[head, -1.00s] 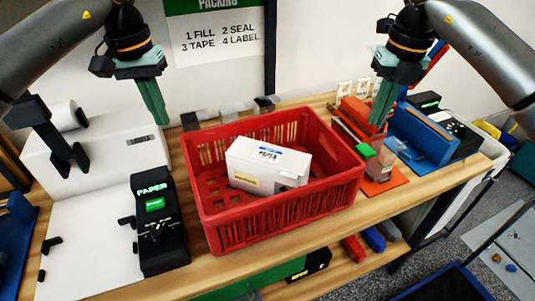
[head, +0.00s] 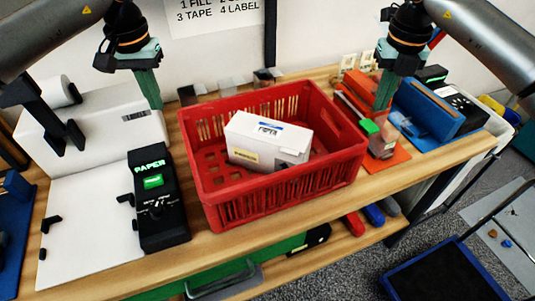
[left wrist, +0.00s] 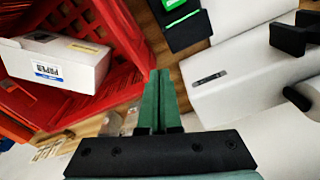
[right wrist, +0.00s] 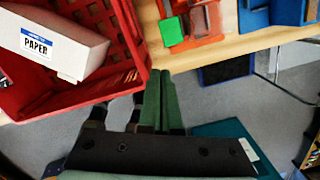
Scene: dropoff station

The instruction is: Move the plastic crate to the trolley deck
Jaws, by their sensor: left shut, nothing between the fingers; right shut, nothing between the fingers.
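The red plastic crate (head: 285,205) stands upright on the wooden bench, with a white box (head: 265,140) labelled PAPER inside. My left gripper (head: 153,105) is shut and empty, above the bench off the crate's left rear corner. My right gripper (head: 382,107) is shut and empty, off the crate's right rear side, near an orange stand. Neither visibly touches the crate. The crate also shows in the left wrist view (left wrist: 120,30) and right wrist view (right wrist: 120,60). A dark, blue-rimmed deck (head: 445,275), apparently the trolley's, lies low at front right.
A black label device (head: 160,215) and a white machine (head: 95,140) stand left of the crate. An orange stand (head: 400,152) and a blue holder (head: 430,105) stand right of it. A bare bench strip runs along the front; a lower shelf (head: 335,250) holds tools.

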